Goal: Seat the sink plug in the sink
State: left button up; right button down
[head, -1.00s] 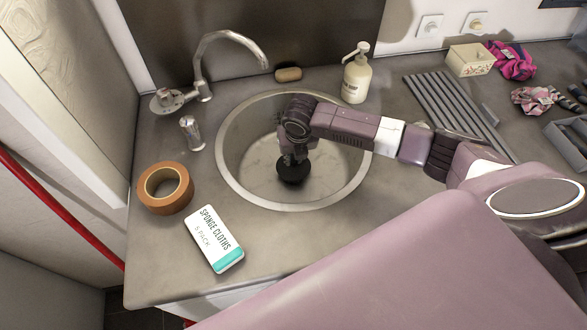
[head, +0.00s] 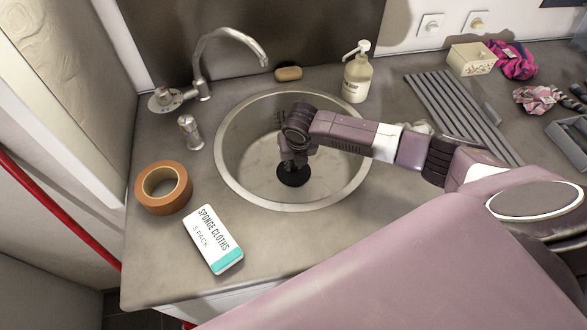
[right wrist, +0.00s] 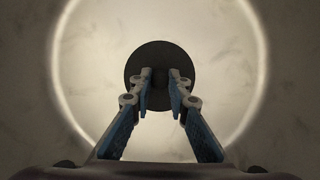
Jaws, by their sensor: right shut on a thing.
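The sink plug (head: 293,175) is a black disc inside the round metal sink (head: 230,180). In the right wrist view the plug (right wrist: 160,52) shows as a dark round disc with a small knob at its middle. My right gripper (head: 291,158) points down into the sink and is shut on the plug's knob; its two fingers (right wrist: 160,85) sit on either side of the knob. The drain is not visible, and I cannot tell whether the plug touches the sink floor. My left gripper is not in view.
A faucet (head: 204,80) stands behind the sink at the left. A brown tape roll (head: 150,203) and a sponge cloths pack (head: 214,240) lie left of the sink. A soap bottle (head: 356,82) and soap bar (head: 288,73) are behind it. A ribbed drainboard (head: 450,110) lies right.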

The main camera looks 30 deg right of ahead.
aim_at(296, 180)
jog(key=c, duration=1.8)
grip_release()
jog(key=shift+o, duration=0.2)
jog(key=v, duration=1.2)
jog(key=shift+w, duration=0.1)
